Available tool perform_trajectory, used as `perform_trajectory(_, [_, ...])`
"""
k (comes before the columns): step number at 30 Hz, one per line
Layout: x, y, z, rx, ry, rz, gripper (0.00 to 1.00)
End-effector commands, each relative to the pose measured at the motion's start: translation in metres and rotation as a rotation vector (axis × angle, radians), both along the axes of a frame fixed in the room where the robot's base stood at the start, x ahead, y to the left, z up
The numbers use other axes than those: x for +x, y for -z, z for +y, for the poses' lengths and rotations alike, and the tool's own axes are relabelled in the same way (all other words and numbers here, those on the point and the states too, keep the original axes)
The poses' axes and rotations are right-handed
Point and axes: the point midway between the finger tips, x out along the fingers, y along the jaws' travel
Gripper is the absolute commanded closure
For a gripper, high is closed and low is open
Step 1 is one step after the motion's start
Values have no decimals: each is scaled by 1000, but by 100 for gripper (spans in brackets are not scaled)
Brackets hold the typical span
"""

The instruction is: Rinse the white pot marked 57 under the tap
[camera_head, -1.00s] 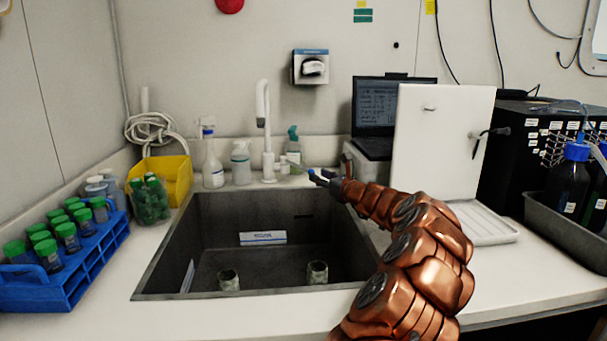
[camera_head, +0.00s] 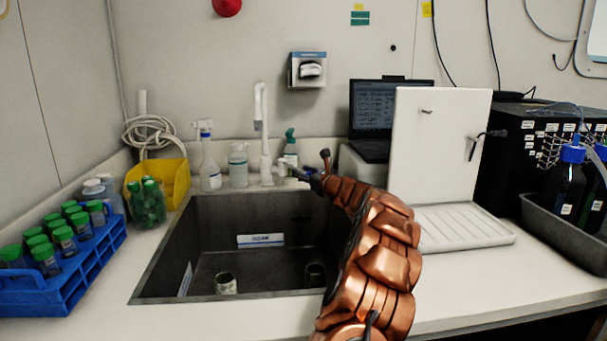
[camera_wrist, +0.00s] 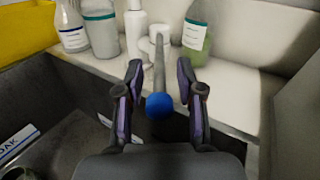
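The white tap (camera_head: 262,125) stands behind the sink, its column also showing in the wrist view (camera_wrist: 136,30). A grey rod with a blue round end (camera_wrist: 160,105) points from a small white cylinder (camera_wrist: 160,36) beside the tap towards my gripper. My gripper (camera_wrist: 160,88) is open; its fingers lie on either side of the rod, with gaps. In the head view my gripper (camera_head: 304,172) is over the sink's back right. Two open, pale pots stand in the sink, one left (camera_head: 226,283) and one right (camera_head: 315,272). No 57 is readable. No water stream shows.
The sink (camera_head: 150,285) is set in a white counter (camera_head: 465,285). Bottles (camera_head: 211,165) line its back edge. A blue rack (camera_head: 85,265) of green-capped tubes and a yellow bin (camera_head: 180,178) stand left. A white panel (camera_head: 440,145) and a laptop (camera_head: 385,110) stand right.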

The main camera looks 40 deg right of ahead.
Motion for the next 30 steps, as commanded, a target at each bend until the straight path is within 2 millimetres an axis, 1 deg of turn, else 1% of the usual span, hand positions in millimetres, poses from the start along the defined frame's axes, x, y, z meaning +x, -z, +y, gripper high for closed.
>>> perform_trajectory(4, [0, 0, 0, 0, 0, 0, 64])
perform_trajectory(12, [0, 1, 0, 0, 0, 1, 92])
perform_trajectory(15, [0, 1, 0, 0, 0, 1, 100])
perform_trajectory(30, [0, 1, 0, 0, 0, 1, 100])
